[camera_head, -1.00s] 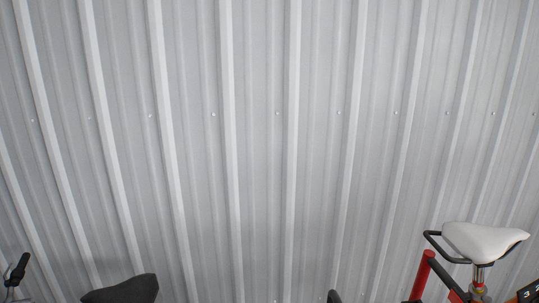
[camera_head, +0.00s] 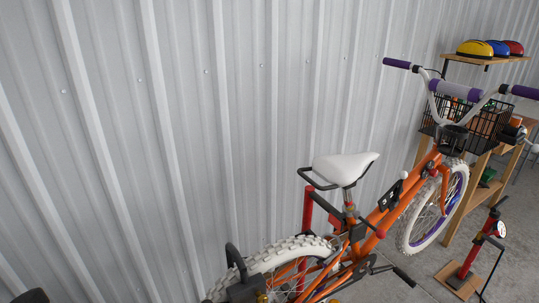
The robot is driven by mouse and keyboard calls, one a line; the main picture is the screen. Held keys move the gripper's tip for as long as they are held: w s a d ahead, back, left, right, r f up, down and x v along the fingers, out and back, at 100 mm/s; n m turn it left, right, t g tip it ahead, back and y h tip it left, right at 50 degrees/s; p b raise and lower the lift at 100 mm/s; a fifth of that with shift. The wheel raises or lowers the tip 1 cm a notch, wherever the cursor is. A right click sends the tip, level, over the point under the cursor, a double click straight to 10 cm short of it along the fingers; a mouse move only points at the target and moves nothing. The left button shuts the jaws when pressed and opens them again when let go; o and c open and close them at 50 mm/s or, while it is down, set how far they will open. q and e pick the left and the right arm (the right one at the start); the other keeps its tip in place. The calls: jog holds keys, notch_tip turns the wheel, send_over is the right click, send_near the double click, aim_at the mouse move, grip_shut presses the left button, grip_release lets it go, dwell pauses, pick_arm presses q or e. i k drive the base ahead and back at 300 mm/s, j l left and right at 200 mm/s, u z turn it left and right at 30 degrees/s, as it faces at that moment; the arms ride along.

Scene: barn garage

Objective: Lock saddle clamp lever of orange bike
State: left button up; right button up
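The orange bike (camera_head: 390,212) stands at the lower right, with white tyres, a black front basket and purple grips. Its white saddle (camera_head: 342,168) sits on a silver seat post (camera_head: 348,195) above the frame. The clamp area (camera_head: 350,211) at the foot of the post shows small red and dark parts. The lever is too small to tell apart, so I cannot tell whether it is open or locked.
A red floor pump (camera_head: 468,258) stands right of the bike. A wooden shelf unit (camera_head: 466,208) is behind the front wheel, with yellow, blue and red helmets (camera_head: 490,48) above. The corrugated wall (camera_head: 190,130) runs close behind the bike.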

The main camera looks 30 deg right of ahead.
aim_at(381, 234)
jog(key=z, duration=1.6)
